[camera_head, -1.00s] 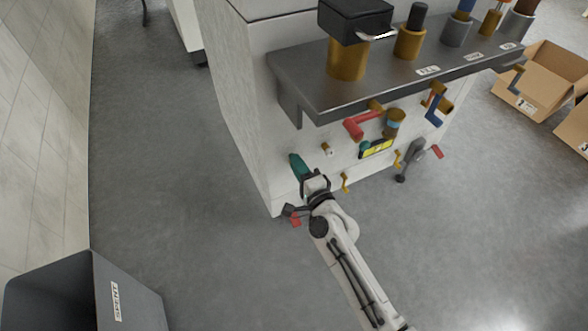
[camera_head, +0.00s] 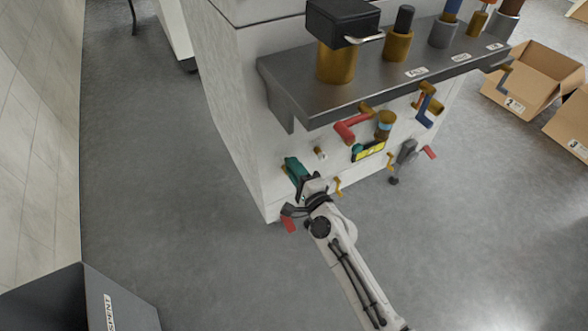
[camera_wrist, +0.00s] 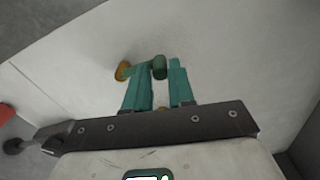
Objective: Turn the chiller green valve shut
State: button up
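The green valve is a dark green handle (camera_wrist: 158,67) with a brass fitting (camera_wrist: 122,71) on the white machine wall, seen in the wrist view. In the head view it is mostly hidden by my gripper (camera_head: 293,168). My gripper's two teal fingers point at the wall in the wrist view (camera_wrist: 160,63). They stand apart, with the handle's end between or just beyond their tips. A thin gap shows beside the right finger, so I see no firm hold. Whether the left finger touches the handle is unclear.
A grey shelf (camera_head: 330,95) juts out above my gripper. A red handle (camera_head: 289,225) sits low beside my wrist.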

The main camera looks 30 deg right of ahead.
jog(key=o, duration=0.3)
jog(key=s, duration=1)
jog(key=shift+s, duration=0.4)
jog(key=shift+a, duration=0.1)
